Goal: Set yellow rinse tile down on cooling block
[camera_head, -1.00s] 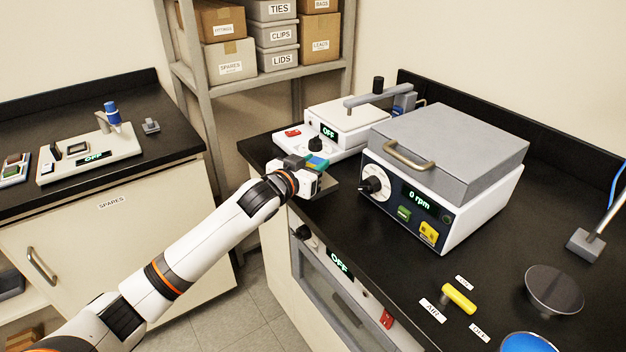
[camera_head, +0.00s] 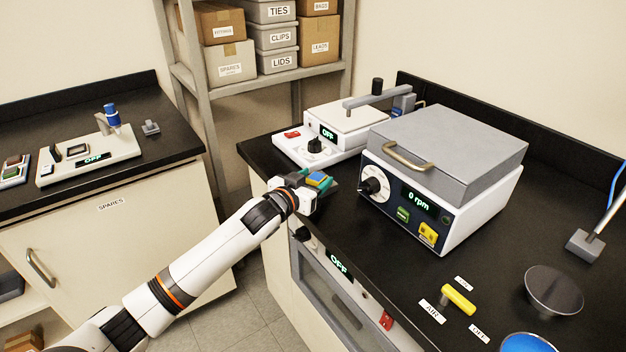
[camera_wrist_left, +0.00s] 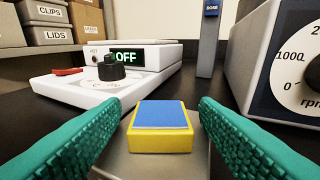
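The yellow rinse tile (camera_wrist_left: 160,142), with a blue top face, sits upright and flat on a grey block, which looks like the cooling block (camera_wrist_left: 165,168). In the head view the tile (camera_head: 319,179) shows at the counter's left front edge, and the block is mostly hidden there by my gripper. My left gripper (camera_wrist_left: 160,112) has its two teal fingers spread on either side of the tile, with a visible gap on each side. It also shows in the head view (camera_head: 314,184). My right gripper is not in view.
A white hotplate-like unit (camera_head: 312,150) reading OFF stands behind the tile. A grey-lidded spinner (camera_head: 440,205) reading 0 rpm stands close on the right. A yellow handle (camera_head: 459,299) and a dark disc (camera_head: 553,289) lie further right. Dark counter lies bare between them.

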